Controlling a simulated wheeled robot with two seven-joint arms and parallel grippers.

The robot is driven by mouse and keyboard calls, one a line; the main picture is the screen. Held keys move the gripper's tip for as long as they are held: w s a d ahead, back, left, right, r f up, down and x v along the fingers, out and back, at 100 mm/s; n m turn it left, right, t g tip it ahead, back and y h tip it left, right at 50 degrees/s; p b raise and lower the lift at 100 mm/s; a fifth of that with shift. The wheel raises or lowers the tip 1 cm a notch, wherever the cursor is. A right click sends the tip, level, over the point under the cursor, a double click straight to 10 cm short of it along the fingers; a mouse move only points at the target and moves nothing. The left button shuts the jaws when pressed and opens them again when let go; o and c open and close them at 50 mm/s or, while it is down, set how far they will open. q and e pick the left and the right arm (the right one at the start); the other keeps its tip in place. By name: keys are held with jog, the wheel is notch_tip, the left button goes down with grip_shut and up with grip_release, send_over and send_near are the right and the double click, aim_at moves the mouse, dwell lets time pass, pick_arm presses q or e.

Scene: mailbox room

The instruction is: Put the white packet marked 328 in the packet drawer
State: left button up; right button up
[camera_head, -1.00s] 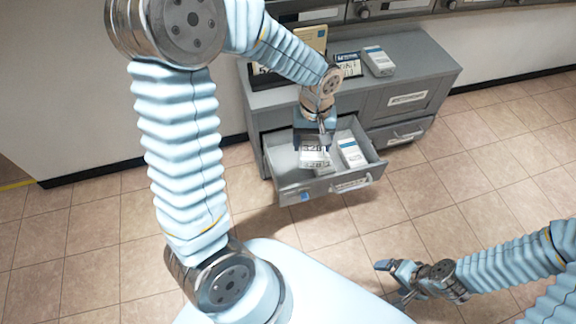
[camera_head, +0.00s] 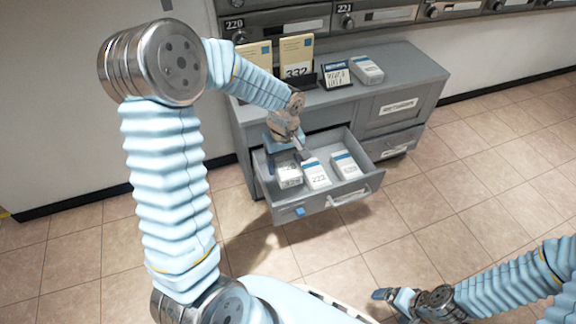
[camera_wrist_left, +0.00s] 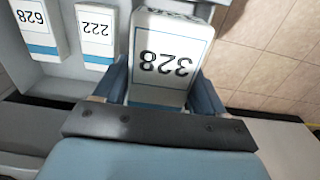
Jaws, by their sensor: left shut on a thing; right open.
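The white packet marked 328 (camera_head: 289,175) is at the left end of the open packet drawer (camera_head: 289,215). In the left wrist view the packet (camera_wrist_left: 168,62) sits between my left gripper's blue fingers (camera_wrist_left: 162,92). My left gripper (camera_head: 287,152) is shut on the packet from above. Its number faces the camera. I cannot tell whether the packet touches the drawer floor. My right gripper (camera_head: 394,299) is open and empty, away from the drawer at the lower right.
White packets marked 222 (camera_head: 316,175) and 628 (camera_head: 345,166) lie in the drawer to the right of packet 328. On the cabinet top (camera_head: 400,65) stand a yellow card 332 (camera_head: 297,58), a dark card stand (camera_head: 334,75) and another white packet (camera_head: 367,70).

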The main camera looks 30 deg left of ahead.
pick_arm(q)
jog(key=f+b, duration=0.2)
jog(key=f, duration=0.1)
jog(key=a+f+b, duration=0.1)
jog(key=f+b, duration=0.2)
jog(key=f, duration=0.1)
jog(key=w+f+b, duration=0.1)
jog(key=f+b, duration=0.1)
jog(key=f, duration=0.2)
jog(key=shift+w+a+f, duration=0.1)
jog(key=shift+a+f, duration=0.1)
jog(key=o, duration=1.2)
jog(key=shift+r, duration=0.1)
notch_tip(320, 180, up, 14)
jog(key=p, duration=0.3)
jog(key=shift+f, duration=0.2)
